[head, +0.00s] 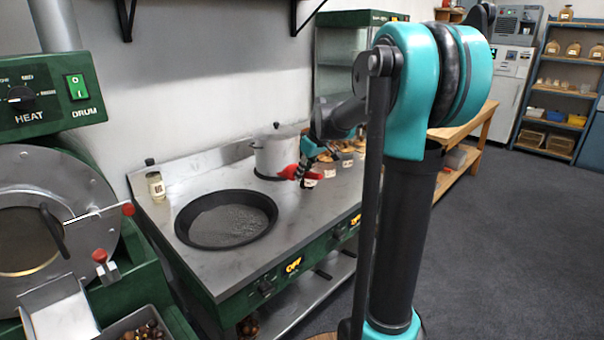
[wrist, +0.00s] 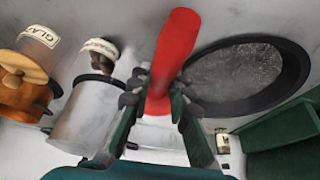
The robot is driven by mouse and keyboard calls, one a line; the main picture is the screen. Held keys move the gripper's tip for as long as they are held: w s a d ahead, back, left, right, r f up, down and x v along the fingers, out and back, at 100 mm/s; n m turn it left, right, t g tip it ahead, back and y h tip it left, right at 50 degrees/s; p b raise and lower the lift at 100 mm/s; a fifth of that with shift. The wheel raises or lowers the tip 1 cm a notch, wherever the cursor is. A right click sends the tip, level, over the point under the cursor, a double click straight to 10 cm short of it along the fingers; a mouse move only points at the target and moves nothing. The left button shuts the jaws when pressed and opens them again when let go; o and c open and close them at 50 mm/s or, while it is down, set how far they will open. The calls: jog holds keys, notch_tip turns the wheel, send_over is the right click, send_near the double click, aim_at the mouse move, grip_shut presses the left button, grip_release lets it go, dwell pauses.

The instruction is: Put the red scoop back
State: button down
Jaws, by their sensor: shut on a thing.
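A black pan (head: 182,222) with grey grains sits on the counter (head: 190,262). A lidded metal pot (head: 275,158) stands behind my gripper; labelled containers are further right. A small jar (head: 156,187) stands at the back left. A green drum roaster (head: 45,110) is at the left.

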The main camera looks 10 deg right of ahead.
aim_at(314, 173)
jog(key=shift+f, duration=4.4)
jog(key=shift+f, duration=0.5)
jog(key=c, duration=1.3)
grip_release()
jog(key=shift+c, duration=0.2)
jog(key=v, duration=1.1)
jog(key=shift+s+r, duration=0.1)
jog(key=shift+r, duration=0.2)
jog(key=s+f+m+h, duration=0.1)
jog(key=s+f+m, duration=0.2)
jog(key=s+f, duration=0.6)
jog(key=s+d+f+m+h, duration=0.1)
jog(key=s+f+m, duration=0.3)
jog(key=s+f, duration=0.5)
jog(key=s, duration=0.8)
jog(key=shift+s+h, duration=0.25)
jog(key=shift+h, duration=0.15)
